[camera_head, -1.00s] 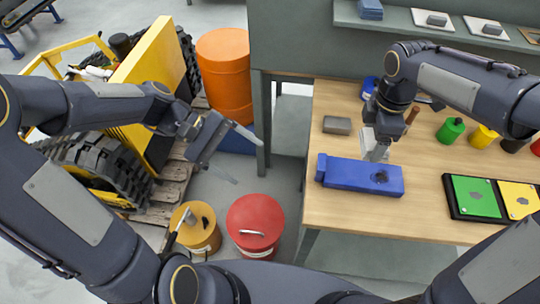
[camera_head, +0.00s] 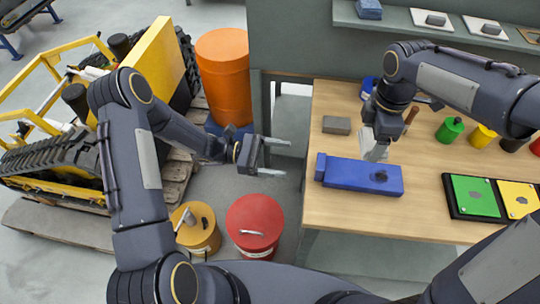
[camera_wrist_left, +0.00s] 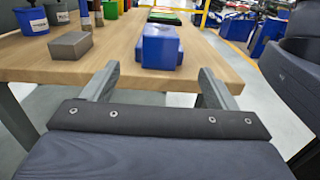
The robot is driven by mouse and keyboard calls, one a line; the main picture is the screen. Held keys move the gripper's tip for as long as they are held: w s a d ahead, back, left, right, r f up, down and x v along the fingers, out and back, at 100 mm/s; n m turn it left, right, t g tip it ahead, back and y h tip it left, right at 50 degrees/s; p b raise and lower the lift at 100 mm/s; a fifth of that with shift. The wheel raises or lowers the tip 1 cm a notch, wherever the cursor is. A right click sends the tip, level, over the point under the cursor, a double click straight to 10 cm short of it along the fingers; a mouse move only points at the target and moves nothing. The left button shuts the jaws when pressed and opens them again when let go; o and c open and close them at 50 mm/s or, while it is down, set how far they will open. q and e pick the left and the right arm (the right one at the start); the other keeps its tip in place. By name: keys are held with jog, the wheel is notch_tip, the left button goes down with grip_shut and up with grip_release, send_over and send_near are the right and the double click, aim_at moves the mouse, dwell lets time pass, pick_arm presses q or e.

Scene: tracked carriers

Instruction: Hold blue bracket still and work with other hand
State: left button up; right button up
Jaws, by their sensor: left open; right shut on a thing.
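The blue bracket (camera_head: 350,175) lies on the wooden table (camera_head: 410,215) near its left edge, with a dark round spot near its right end. My right gripper (camera_head: 376,155) comes down from above and is shut on the bracket's far edge. My left gripper (camera_head: 284,157) is open and empty, left of the table edge and apart from the bracket. In the left wrist view, the open left fingers (camera_wrist_left: 158,82) point toward the table, with the bracket (camera_wrist_left: 160,45) beyond and between them.
A grey block (camera_head: 337,125) lies behind the bracket. Green (camera_head: 450,130) and yellow (camera_head: 482,136) containers and a tray with green and yellow panels (camera_head: 474,197) are to the right.

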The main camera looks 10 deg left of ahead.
pick_arm(q)
jog(key=d, duration=0.9)
jog(key=shift+d, duration=0.35)
jog(key=c, duration=1.4)
